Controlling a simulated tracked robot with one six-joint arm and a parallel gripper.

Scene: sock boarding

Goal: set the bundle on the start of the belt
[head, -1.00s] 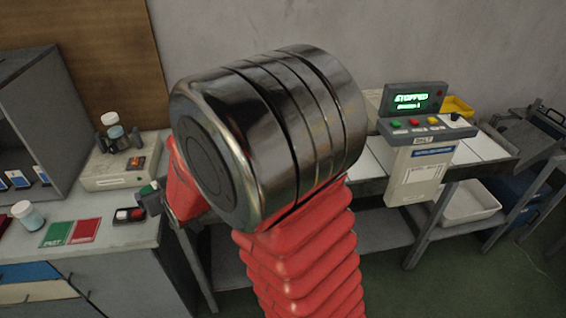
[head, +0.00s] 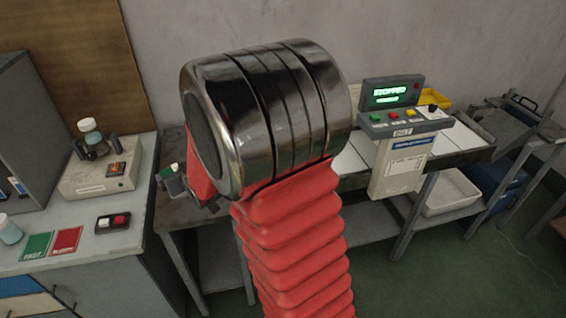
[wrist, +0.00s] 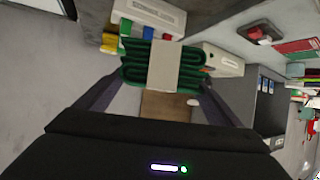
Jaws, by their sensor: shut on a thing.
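The bundle (wrist: 135,73) is a stack of folded green socks with a pale band (wrist: 164,66) around its middle. In the wrist view my gripper (wrist: 160,82) is shut on it, with a dark finger at each side. In the head view a small green and white part of the bundle (head: 172,180) shows left of my arm, above the left part of the bench. My arm hides most of my gripper there. The belt (head: 350,164) shows as a pale strip on the bench, right of my arm. Its left end is hidden behind my arm.
A control box (head: 405,122) reading STOPPED stands at the belt's front. A grey cabinet (head: 100,235) at left bears a pale device (head: 100,172), green (head: 38,245) and red (head: 67,241) cards and a switch box (head: 113,221). A white bin (head: 447,195) sits below the bench.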

